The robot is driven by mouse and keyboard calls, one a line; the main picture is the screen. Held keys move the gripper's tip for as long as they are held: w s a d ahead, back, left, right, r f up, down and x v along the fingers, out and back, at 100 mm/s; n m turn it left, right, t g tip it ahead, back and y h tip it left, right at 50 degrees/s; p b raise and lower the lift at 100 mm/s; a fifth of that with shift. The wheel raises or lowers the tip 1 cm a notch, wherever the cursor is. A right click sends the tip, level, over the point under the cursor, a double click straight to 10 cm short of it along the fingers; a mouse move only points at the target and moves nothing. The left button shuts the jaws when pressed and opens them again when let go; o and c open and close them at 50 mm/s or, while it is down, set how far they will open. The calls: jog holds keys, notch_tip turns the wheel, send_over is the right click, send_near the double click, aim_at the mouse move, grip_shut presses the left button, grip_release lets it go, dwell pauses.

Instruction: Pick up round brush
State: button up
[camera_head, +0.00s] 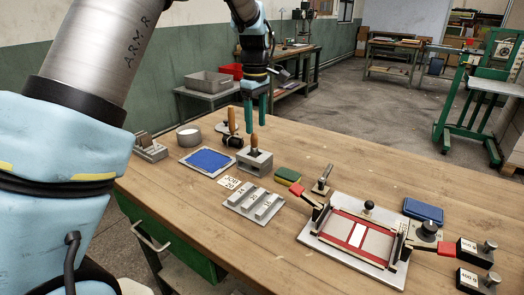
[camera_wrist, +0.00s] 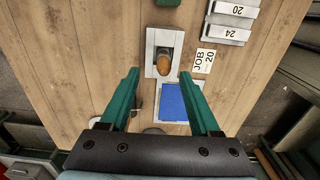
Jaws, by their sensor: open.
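A tool with an orange-brown wooden handle (camera_head: 254,142), which I take for the round brush, stands upright in a grey block (camera_head: 257,163). Its lower end is hidden in the block. My gripper (camera_head: 255,105) is above it, green fingers pointing down, apart and empty. In the wrist view the handle (camera_wrist: 164,66) shows end-on in the grey block (camera_wrist: 152,50), between and slightly beyond the fingertips of my gripper (camera_wrist: 160,77). A second orange-handled tool (camera_head: 231,115) stands just behind and left, by a dark object.
A blue pad in a tray (camera_head: 206,160) lies left of the block, with a round tin (camera_head: 188,136) beyond. A JOB 20 card (camera_head: 229,182), a numbered block rack (camera_head: 254,203), a green-yellow sponge (camera_head: 288,175) and a red-framed fixture (camera_head: 350,240) are nearby.

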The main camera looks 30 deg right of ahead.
aim_at(254, 140)
jog(key=shift+f, duration=0.9)
jog(key=shift+a+f+p, duration=0.2)
jog(key=shift+f+p, duration=0.3)
jog(key=shift+f, duration=0.9)
jog(key=shift+a+f+p, duration=0.15)
jog(key=shift+f+p, duration=0.35)
jog(key=shift+f, duration=0.85)
grip_shut()
